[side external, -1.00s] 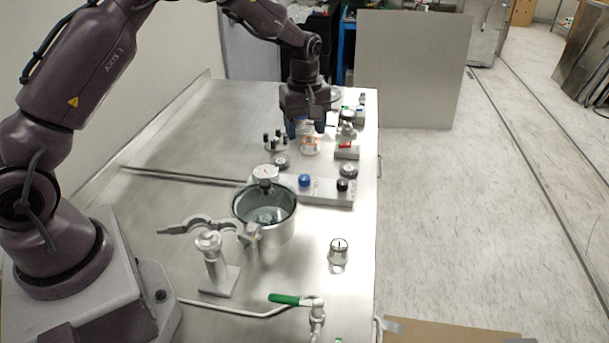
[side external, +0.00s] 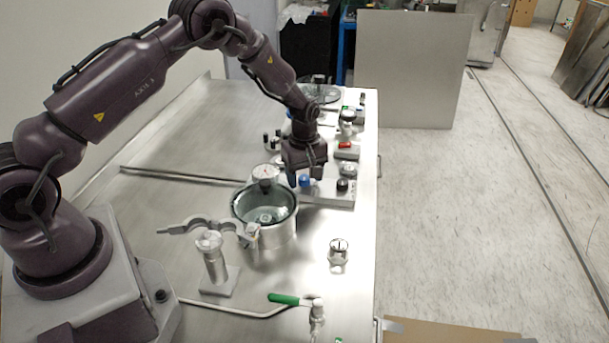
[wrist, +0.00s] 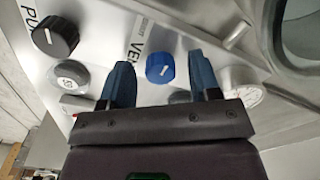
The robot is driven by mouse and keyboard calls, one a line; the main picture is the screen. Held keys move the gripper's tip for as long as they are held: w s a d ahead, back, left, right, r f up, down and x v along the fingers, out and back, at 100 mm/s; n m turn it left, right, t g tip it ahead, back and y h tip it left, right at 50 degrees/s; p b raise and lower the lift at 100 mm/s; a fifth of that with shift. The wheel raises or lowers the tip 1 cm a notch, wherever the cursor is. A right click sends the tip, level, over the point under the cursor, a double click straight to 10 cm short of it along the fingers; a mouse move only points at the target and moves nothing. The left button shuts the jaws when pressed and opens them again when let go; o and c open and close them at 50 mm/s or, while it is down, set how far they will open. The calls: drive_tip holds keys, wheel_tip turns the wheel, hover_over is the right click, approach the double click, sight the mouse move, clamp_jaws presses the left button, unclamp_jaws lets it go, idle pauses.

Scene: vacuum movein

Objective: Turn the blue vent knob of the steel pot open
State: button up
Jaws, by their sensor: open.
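The blue vent knob (side external: 305,181) sits on the steel panel in front of my gripper. In the wrist view the blue knob (wrist: 160,68) shows a white pointer mark and lies between and just beyond my two blue fingertips, which look apart from it. My gripper (side external: 305,178) is open and empty, above the panel; its fingers (wrist: 160,75) also show in the wrist view. The steel pot (side external: 275,228) with its glass lid stands in front of the panel, and its rim (wrist: 283,50) shows at the upper right of the wrist view.
A black knob (side external: 342,185) sits right of the blue one; it also shows in the wrist view (wrist: 55,36). A dial gauge (side external: 264,172) stands behind the pot.

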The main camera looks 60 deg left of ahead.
drive_tip(key=c, duration=0.9)
drive_tip(key=shift+m, duration=0.3)
drive_tip(key=m, duration=1.3)
drive_tip(key=shift+s, duration=0.1)
drive_tip(key=shift+m, duration=2.1)
